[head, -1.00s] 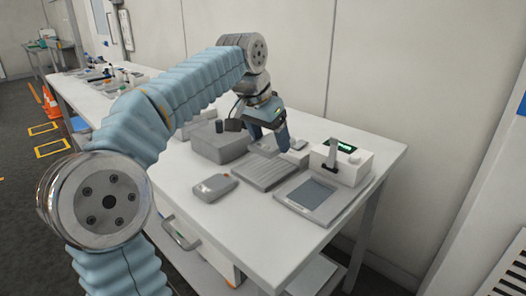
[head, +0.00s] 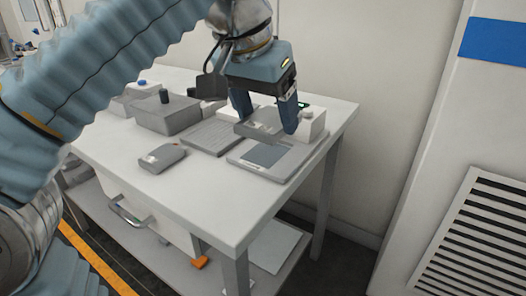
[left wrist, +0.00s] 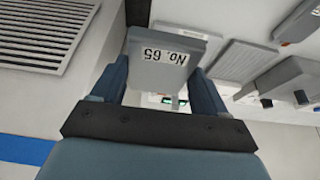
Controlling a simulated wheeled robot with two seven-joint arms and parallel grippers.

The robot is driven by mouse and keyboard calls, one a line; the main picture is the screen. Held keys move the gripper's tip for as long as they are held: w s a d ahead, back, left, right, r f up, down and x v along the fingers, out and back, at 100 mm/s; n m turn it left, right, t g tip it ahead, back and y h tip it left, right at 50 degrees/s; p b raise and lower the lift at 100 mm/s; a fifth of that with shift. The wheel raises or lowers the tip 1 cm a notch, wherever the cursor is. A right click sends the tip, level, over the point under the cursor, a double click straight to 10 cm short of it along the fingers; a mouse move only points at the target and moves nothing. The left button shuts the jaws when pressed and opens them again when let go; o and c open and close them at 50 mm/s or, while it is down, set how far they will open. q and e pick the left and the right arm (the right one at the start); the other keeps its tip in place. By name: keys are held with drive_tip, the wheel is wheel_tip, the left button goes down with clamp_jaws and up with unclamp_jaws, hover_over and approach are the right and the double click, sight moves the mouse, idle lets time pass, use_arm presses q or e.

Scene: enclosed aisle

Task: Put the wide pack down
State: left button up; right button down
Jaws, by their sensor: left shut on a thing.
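My left gripper (head: 264,117) is shut on a flat grey pack (head: 260,126), one finger at each end of it. In the left wrist view the pack (left wrist: 185,42) sits between the fingers and shows a white label reading "No. 65". In the head view the pack is over the back part of a grey plate with a dark inset panel (head: 264,156). I cannot tell whether the pack touches anything below. My right gripper is in neither view.
A white unit with a green display (head: 314,123) stands close behind the pack, to the right. A ribbed grey tray (head: 208,137), a grey box (head: 170,117) and a small grey device (head: 162,157) are to the left. The white tabletop's front right (head: 225,205) is clear.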

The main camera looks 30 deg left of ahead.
sight(263, 108)
use_arm(q)
drive_tip(key=w+a, duration=0.1)
drive_tip(key=w+f, duration=0.1)
drive_tip(key=w, duration=0.1)
drive_tip(key=w+a+f, duration=0.1)
drive_tip(key=shift+w+a+f, duration=0.2)
drive_tip(key=shift+w+a, duration=0.1)
drive_tip(key=w+f, duration=0.1)
drive_tip(key=w+a+f+b, duration=0.1)
drive_tip(key=f, duration=0.1)
drive_tip(key=w+a+f, duration=0.1)
drive_tip(key=w, duration=0.1)
drive_tip(key=shift+a+f, duration=0.15)
drive_tip(key=shift+f, duration=0.05)
drive_tip(key=shift+w+a+f, duration=0.1)
drive_tip(key=shift+w+f, duration=0.05)
drive_tip(key=shift+f, duration=0.1)
drive_tip(key=b+x, duration=0.1)
drive_tip(key=x, duration=0.1)
drive_tip(key=b+x, duration=0.1)
drive_tip(key=x, duration=0.1)
drive_tip(key=shift+s+a+f, duration=0.15)
drive_tip(key=shift+s+a, duration=0.1)
drive_tip(key=shift+a, duration=0.15)
drive_tip(key=shift+f, duration=0.25)
drive_tip(key=shift+f, duration=0.15)
drive_tip(key=o, duration=1.2)
drive_tip(key=shift+c, duration=0.2)
